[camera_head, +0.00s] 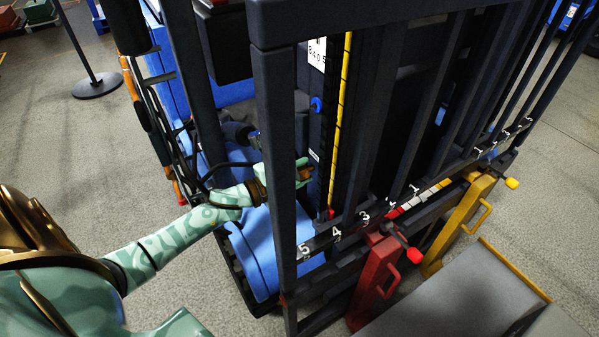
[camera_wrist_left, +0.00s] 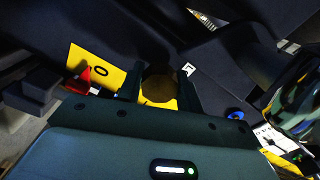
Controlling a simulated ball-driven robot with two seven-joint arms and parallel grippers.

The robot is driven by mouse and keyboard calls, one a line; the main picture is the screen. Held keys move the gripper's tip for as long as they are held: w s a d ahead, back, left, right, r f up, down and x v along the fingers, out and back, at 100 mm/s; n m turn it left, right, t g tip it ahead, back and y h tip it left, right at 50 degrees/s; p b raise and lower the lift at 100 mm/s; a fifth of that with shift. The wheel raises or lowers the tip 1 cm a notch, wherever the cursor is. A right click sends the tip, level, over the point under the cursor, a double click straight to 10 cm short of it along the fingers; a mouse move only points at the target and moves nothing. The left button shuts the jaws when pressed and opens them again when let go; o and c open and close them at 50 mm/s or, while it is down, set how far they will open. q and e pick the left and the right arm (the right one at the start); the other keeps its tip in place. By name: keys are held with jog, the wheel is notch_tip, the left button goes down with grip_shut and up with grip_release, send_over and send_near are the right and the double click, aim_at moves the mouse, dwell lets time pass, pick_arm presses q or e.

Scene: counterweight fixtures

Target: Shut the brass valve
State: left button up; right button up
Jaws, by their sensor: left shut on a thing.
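The brass valve (camera_wrist_left: 158,84) shows in the left wrist view as a dull brown, many-sided knob in front of a yellow strip. My left gripper (camera_wrist_left: 160,88) has one dark finger on each side of it and is shut on it. In the head view my left arm comes in from the left, and the left gripper (camera_head: 300,173) is inside the dark frame, behind its front post. There the post and the gripper largely hide the valve, and I cannot tell its turn. My right gripper is not in view.
The dark steel frame (camera_head: 275,130) stands close around my left forearm. A yellow scale strip (camera_head: 341,90) runs beside the gripper. Numbered rail marks, a red lever stand (camera_head: 375,275) and a yellow one (camera_head: 462,220) stand to the right. Open floor (camera_head: 100,150) lies left.

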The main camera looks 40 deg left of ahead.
pick_arm(q)
jog(key=shift+f+m, duration=0.1)
jog(key=shift+m, duration=1.4)
jog(key=o, duration=1)
jog(key=shift+s, duration=0.1)
jog(key=p+v, duration=0.2)
jog(key=v, duration=1.4)
jog(key=shift+s+a, duration=0.1)
jog(key=shift+s, duration=0.1)
